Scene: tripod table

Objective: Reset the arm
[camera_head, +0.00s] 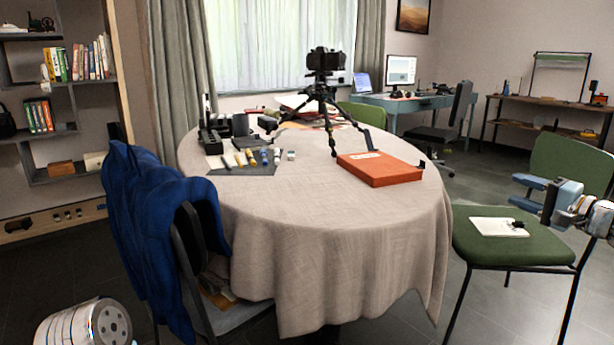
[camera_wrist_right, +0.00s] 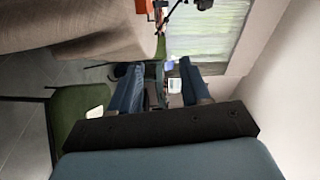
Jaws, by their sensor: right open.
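My right gripper (camera_head: 532,192) is at the right of the head view, above the green chair's seat and to the right of the table. Its two blue fingers stand apart with nothing between them. They also show in the right wrist view (camera_wrist_right: 158,92), spread and empty. At the lower left of the head view a white and grey rounded part of my left arm shows; the left gripper itself is not seen.
A round table (camera_head: 300,220) with a beige cloth carries a tripod with camera (camera_head: 324,85), an orange box (camera_head: 380,168) and small items. A green chair (camera_head: 470,245) holds a white notepad (camera_head: 497,227). A blue jacket (camera_head: 150,215) hangs on a chair at left.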

